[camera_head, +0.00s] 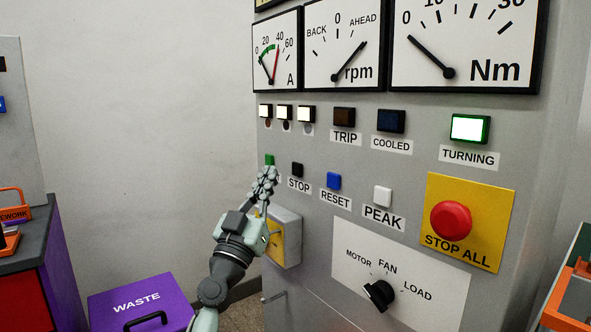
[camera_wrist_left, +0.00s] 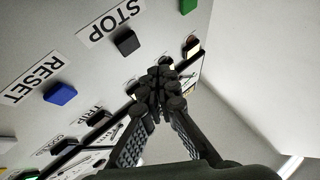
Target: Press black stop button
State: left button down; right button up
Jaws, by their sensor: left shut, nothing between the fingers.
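The black stop button (camera_head: 297,170) is a small square button on the grey panel, above a STOP label (camera_head: 299,185). In the left wrist view the button (camera_wrist_left: 126,42) shows upside down beside its label, to the left of my fingers. My left gripper (camera_head: 266,180) is shut and empty. In the head view it is just left of the stop button, over the lower edge of the green button (camera_head: 269,160). In the left wrist view the fingertips (camera_wrist_left: 160,78) are together, apart from the stop button. My right gripper is not in view.
A blue RESET button (camera_head: 334,180), a white PEAK button (camera_head: 382,195) and a large red STOP ALL button (camera_head: 451,220) sit to the right. A black selector knob (camera_head: 379,294) is below. The TURNING lamp (camera_head: 469,128) is lit green. A purple waste bin (camera_head: 140,300) stands lower left.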

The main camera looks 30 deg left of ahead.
aim_at(297, 170)
pick_arm(q)
jog(key=w, duration=0.1)
jog(key=w+d, duration=0.1)
jog(key=w, duration=0.1)
jog(key=shift+d, duration=0.15)
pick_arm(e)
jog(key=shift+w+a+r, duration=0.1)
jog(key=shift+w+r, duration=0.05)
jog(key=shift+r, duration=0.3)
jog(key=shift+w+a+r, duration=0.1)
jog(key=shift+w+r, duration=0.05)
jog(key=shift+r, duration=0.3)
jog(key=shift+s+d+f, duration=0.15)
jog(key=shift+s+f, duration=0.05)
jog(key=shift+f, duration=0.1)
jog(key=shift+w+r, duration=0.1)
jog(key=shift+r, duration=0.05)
pick_arm(q)
jog(key=shift+w+b, duration=0.2)
jog(key=shift+b, duration=0.1)
jog(key=shift+w+d, duration=0.15)
jog(key=shift+w, duration=0.1)
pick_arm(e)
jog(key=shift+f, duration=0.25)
